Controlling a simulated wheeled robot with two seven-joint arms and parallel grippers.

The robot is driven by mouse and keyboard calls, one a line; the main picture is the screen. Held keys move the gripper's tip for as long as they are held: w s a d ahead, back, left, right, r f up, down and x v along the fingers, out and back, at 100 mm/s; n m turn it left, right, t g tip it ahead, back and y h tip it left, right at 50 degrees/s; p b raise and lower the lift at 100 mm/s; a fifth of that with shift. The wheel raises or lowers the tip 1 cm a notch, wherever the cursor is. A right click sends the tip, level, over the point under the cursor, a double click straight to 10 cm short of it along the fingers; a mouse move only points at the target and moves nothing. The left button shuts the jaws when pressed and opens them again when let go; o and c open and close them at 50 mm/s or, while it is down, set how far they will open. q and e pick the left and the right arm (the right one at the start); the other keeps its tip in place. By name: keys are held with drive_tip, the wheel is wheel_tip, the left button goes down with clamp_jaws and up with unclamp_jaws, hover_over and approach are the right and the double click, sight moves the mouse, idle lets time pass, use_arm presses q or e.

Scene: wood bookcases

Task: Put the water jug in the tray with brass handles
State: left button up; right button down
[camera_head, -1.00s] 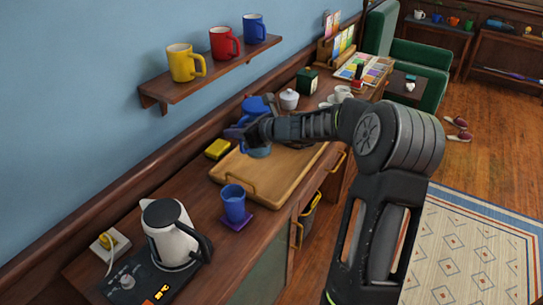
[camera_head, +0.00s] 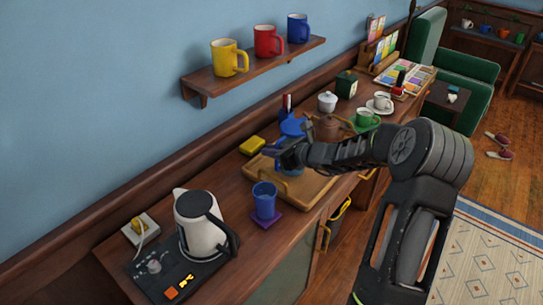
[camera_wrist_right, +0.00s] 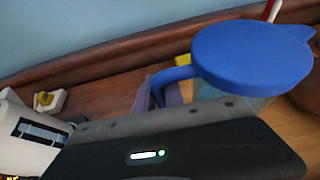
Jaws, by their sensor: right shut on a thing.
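The water jug has a blue lid (camera_head: 292,126) and a clear bluish body, partly hidden by my right gripper in the head view. In the right wrist view its lid (camera_wrist_right: 252,58) fills the upper right, with the blue handle to its left. My right gripper (camera_head: 284,152) is shut on the jug's handle. The jug is upright over the wooden tray with brass handles (camera_head: 312,196), within its outline. I cannot tell whether its base touches the tray floor. My left gripper is not in view.
A blue cup (camera_head: 264,200) on a purple coaster stands close to the tray's near end. A white kettle (camera_head: 200,225) is nearer. A yellow sponge (camera_head: 252,146) lies by the wall.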

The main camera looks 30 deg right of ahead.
drive_tip(key=shift+f, duration=0.95)
drive_tip(key=shift+f, duration=0.1)
drive_tip(key=c, duration=1.4)
unclamp_jaws()
drive_tip(key=shift+f, duration=0.1)
drive_tip(key=shift+c, duration=0.2)
drive_tip(key=b+v, duration=0.1)
drive_tip(key=v, duration=1.1)
